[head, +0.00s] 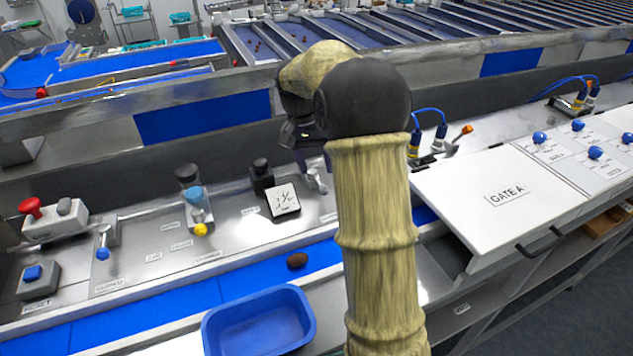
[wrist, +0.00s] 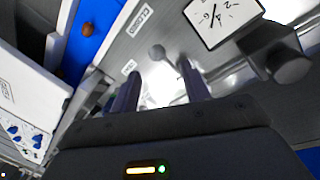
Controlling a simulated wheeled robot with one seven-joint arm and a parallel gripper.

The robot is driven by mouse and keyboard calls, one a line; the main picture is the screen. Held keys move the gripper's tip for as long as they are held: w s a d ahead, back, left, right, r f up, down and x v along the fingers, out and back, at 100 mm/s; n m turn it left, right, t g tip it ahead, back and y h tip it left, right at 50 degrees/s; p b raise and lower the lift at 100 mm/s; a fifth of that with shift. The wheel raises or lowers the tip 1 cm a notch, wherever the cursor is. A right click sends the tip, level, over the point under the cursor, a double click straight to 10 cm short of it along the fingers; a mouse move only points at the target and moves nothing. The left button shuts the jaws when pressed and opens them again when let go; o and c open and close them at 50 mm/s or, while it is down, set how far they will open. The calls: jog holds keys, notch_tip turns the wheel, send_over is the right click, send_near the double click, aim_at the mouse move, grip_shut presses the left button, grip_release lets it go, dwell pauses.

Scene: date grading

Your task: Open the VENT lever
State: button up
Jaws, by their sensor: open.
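A small metal lever (head: 316,180) stands on the steel panel beside the gauge, partly hidden behind my arm. In the wrist view its grey round knob (wrist: 156,52) shows just beyond my fingertips, roughly between them. A label reading CLOSED lies beside it, with another small label nearby. I cannot read the word VENT on any label, so which lever bears it is not certain. My gripper (wrist: 158,82) is open and empty, pointed down at this lever. In the head view my gripper (head: 305,155) is mostly hidden by my forearm.
A square gauge (head: 283,199) and black knob (head: 261,176) stand close to the lever. Yellow-tipped (head: 201,229) and blue-tipped (head: 103,253) levers are further left. A blue bin (head: 258,318) and brown date (head: 297,261) are in front. GATE A panel (head: 505,195) is at right.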

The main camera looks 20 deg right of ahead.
aim_at(322, 186)
jog(key=f, duration=0.2)
jog(key=d+f+p, duration=0.1)
jog(key=f, duration=0.1)
jog(key=s+f, duration=0.1)
jog(key=f, duration=0.1)
jog(key=shift+s+d+f, duration=0.1)
jog(key=shift+d, duration=0.2)
jog(key=shift+a, duration=0.15)
jog(key=shift+c, duration=0.5)
